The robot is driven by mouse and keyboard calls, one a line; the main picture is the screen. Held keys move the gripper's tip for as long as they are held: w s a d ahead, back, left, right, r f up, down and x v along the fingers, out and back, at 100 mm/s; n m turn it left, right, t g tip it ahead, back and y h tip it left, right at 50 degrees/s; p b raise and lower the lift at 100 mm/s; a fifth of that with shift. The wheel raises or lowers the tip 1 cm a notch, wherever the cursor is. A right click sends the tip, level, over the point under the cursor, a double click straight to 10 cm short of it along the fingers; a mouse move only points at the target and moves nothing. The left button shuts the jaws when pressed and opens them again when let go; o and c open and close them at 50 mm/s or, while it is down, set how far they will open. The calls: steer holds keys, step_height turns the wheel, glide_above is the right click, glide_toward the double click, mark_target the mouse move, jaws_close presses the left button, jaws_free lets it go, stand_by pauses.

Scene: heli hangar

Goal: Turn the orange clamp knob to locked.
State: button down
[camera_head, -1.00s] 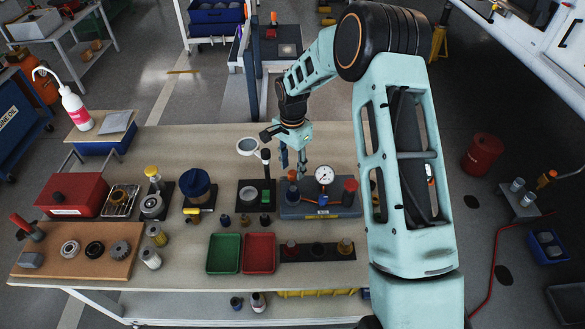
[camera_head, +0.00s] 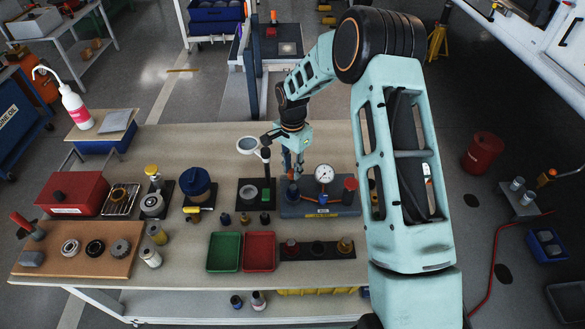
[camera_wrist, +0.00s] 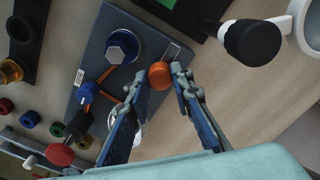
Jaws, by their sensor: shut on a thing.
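The orange clamp knob (camera_wrist: 160,75) is a round cap on the dark grey-blue fixture plate (camera_wrist: 95,55), near its edge, beside a small slotted bracket. In the wrist view my gripper (camera_wrist: 157,80) has its two fingers on either side of the knob, shut on it. In the head view my gripper (camera_head: 294,172) points down at the back left of the fixture base (camera_head: 318,211), and the knob is largely hidden there. Any locked or unlocked marking is too small to read.
A dial gauge (camera_head: 324,173) and a red knob (camera_head: 350,184) stand on the fixture right of my gripper. A black stand with a white ring (camera_head: 248,145) is close on the left. Green (camera_head: 224,252) and red (camera_head: 259,252) trays lie in front.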

steer(key=n+b, duration=0.2)
steer(key=n, duration=0.1)
steer(key=shift+f+n, duration=0.1)
steer(key=shift+n, duration=0.3)
steer(key=n+b, duration=0.2)
steer(key=n, duration=0.3)
steer(key=shift+n, duration=0.3)
steer(key=n+b, duration=0.1)
steer(key=n, duration=0.3)
steer(key=shift+n, duration=2.3)
steer(key=c, duration=1.7)
jaws_free()
